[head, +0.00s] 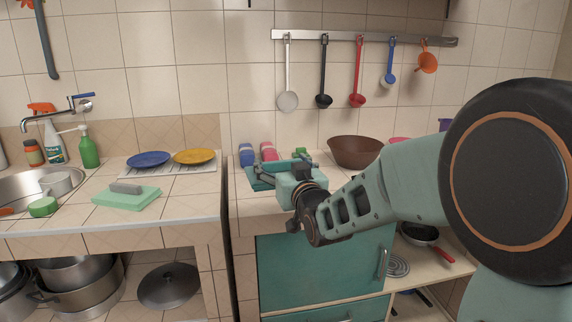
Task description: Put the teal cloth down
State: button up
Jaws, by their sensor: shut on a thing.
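My gripper (262,174) is over the right counter, close to its left end, and points left and away. It is shut on the teal cloth (258,184), of which a darker teal piece shows at the fingers. The gripper body is a similar teal, so the cloth's outline is hard to separate. I cannot tell whether the cloth touches the counter tiles.
A mint-green slab (127,200) with a grey item on it lies on the left counter. Blue (149,159) and yellow (194,156) plates stand behind it. Blue and pink items (268,151) and a brown bowl (355,151) stand behind my gripper. A gap separates the counters.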

jog(key=s+d+f+m+t+h, duration=0.1)
jog(key=s+d+f+m+h, duration=0.15)
jog(key=d+f, duration=0.6)
jog(key=s+d+f+m+h, duration=0.2)
jog(key=s+d+f+h, duration=0.3)
jog(key=d, duration=0.7)
notch_tip(320, 180, up, 25)
jog(key=w+y+p, duration=0.1)
jog(key=w+p, duration=0.1)
jog(key=p, duration=2.5)
jog(key=shift+w+a, duration=0.2)
jog(key=shift+a, duration=0.1)
jog(key=shift+f, duration=0.1)
jog(key=w+a+f+n+y+b, duration=0.1)
jog(key=a+f+y+b, duration=0.1)
jog(key=a+b, duration=0.4)
jog(key=w+a+f+n+y+b, duration=0.2)
jog(key=a+f+b, duration=0.3)
jog(key=b, duration=0.6)
jog(key=w+a+f+n+y+b, duration=0.1)
jog(key=a+f+b, duration=0.3)
jog(key=a+b, duration=0.4)
jog(key=shift+w+a+f+g+y+b, duration=0.15)
jog(key=shift+w+g+y+b, duration=0.25)
jog(key=shift+w+y+b, duration=0.25)
jog(key=shift+s+a+n+b, duration=0.25)
jog(key=shift+a+b, duration=0.1)
jog(key=shift+a, duration=0.1)
